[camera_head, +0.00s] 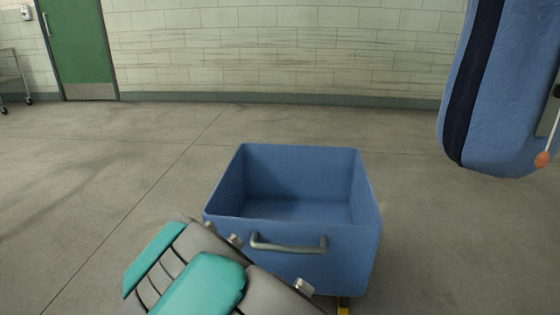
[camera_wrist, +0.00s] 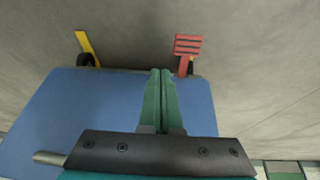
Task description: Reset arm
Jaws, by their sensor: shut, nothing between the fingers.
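My gripper (camera_wrist: 161,76) shows in the wrist view with its two green fingers pressed together and nothing between them. It is in front of the blue side of a wheeled bin (camera_wrist: 50,115). I cannot tell how far apart they are. In the head view my teal and grey arm fills the lower left, overlapping the near left corner of the bin (camera_head: 345,250). The fingers cannot be made out in the head view.
The bin looks empty and has a metal handle (camera_head: 288,246). Yellow (camera_wrist: 88,47) and red (camera_wrist: 188,45) pedals stick out at its base. A blue sling bag (camera_head: 500,90) hangs at the right. Floor (camera_head: 110,160) is clear left and behind, up to a brick wall and green door (camera_head: 78,45).

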